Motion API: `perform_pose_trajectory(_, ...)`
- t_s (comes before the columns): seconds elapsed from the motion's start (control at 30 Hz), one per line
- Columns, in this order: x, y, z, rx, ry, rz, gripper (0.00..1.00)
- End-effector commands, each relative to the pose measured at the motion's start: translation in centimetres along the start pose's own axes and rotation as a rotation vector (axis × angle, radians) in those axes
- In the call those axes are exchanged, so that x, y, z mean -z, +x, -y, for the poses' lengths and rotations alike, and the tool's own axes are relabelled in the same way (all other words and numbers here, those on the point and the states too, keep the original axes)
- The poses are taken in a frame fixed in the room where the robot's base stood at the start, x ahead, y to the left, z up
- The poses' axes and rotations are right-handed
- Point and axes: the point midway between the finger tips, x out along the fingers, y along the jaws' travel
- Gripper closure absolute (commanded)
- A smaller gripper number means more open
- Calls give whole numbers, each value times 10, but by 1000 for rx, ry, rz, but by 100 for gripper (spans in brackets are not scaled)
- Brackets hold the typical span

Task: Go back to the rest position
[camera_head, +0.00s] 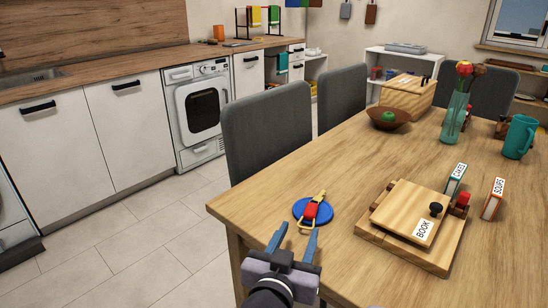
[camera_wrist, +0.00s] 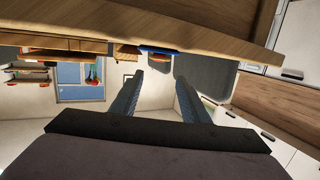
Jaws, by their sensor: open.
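My gripper (camera_head: 292,243) is at the near left corner of the wooden table (camera_head: 330,170), seen in the head view. Its two blue fingers are spread apart with nothing between them. In the wrist view my gripper (camera_wrist: 160,90) also shows open and empty, with the table edge (camera_wrist: 215,40) across the top of the picture. Just beyond the fingertips in the head view, a red and yellow item with a metal loop (camera_head: 312,209) lies on a round blue disc (camera_head: 328,214). I cannot tell how close the fingertips are to the loop.
A wooden board with a "BOOK" label (camera_head: 398,207) lies right of the disc. Small labelled boxes (camera_head: 493,199), a teal mug (camera_head: 519,137), a vase (camera_head: 453,117) and a bowl (camera_head: 375,121) stand farther back. Grey chairs (camera_head: 266,135) line the table's left side. The floor (camera_head: 130,245) left is clear.

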Motion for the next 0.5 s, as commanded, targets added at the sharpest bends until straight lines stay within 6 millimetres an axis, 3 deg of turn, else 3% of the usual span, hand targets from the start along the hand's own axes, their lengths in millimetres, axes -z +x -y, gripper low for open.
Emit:
perform_pose_trajectory(0.27, 37, 8, 31, 162, 27, 87, 58)
perform_pose_trajectory(0.5, 64, 4, 63, 377, 14, 290, 58)
